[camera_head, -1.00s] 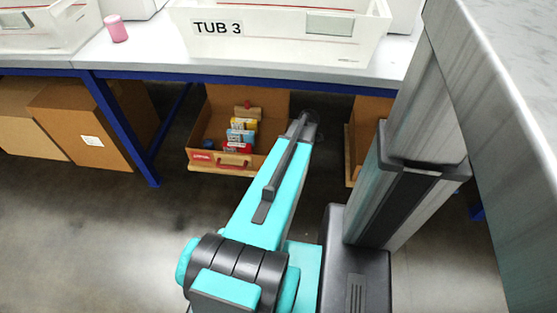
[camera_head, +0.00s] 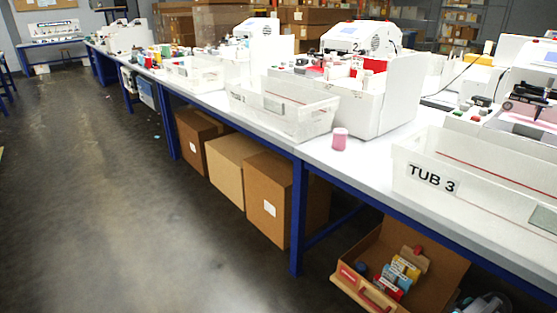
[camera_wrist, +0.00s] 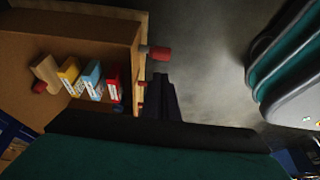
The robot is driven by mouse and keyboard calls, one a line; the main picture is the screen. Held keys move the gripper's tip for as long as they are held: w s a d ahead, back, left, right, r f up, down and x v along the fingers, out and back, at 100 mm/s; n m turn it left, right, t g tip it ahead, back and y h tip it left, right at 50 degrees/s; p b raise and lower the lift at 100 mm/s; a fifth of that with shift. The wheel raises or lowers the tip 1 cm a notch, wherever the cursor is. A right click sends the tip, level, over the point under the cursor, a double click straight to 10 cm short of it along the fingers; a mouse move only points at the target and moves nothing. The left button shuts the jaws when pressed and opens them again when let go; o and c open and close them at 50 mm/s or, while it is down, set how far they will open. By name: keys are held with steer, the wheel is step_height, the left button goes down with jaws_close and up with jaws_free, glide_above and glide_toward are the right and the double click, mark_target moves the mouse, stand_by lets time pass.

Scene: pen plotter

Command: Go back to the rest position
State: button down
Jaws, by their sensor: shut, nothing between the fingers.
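My gripper (camera_wrist: 165,95) shows as dark fingers near the middle of the wrist view. It is shut and empty. It is beside an open brown box (camera_wrist: 95,25) with small coloured cartons in it, and appears apart from them. My teal and black arm fills the lower part of the wrist view. In the head view only a small piece of my arm shows at the bottom right edge, and the gripper itself is out of that picture.
The open box (camera_head: 436,273) sits under the white bench (camera_head: 368,158), holding several cartons (camera_head: 392,276). The tub marked TUB 3 (camera_head: 434,178) and a pink cup (camera_head: 340,139) stand on the bench. Closed cardboard boxes (camera_head: 270,190) stand below it. The floor at left is clear.

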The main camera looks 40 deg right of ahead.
steer(key=w+a+n+y+p, duration=0.1)
steer(key=w+a+p, duration=0.15)
steer(key=w, duration=0.45)
steer(key=w+a+n+y+p, duration=0.1)
steer(key=w+a+n, duration=0.1)
steer(key=w+a, duration=0.35)
steer(key=w+a+n+p, duration=0.1)
steer(key=w+a, duration=0.1)
steer(key=w, duration=0.6)
steer(key=w+a+n+g+y+p, duration=0.1)
steer(key=w+a+n+g+p, duration=0.1)
steer(key=w+a, duration=0.55)
steer(key=w+a+n+g+y+p, duration=0.1)
steer(key=w+a+n+p, duration=0.3)
steer(key=a, duration=0.6)
steer(key=w+a+r+g+p, duration=0.15)
steer(key=a+g+p, duration=0.25)
steer(key=a, duration=1.7)
steer(key=s+a+r+m+g+h+p, duration=0.1)
steer(key=s+a+m+g+h+p, duration=0.2)
steer(key=s+a+m, duration=0.7)
steer(key=shift+s+a+r+m+h+p, duration=0.3)
steer(key=shift+s+m+h+p, duration=0.35)
steer(key=shift+s, duration=0.5)
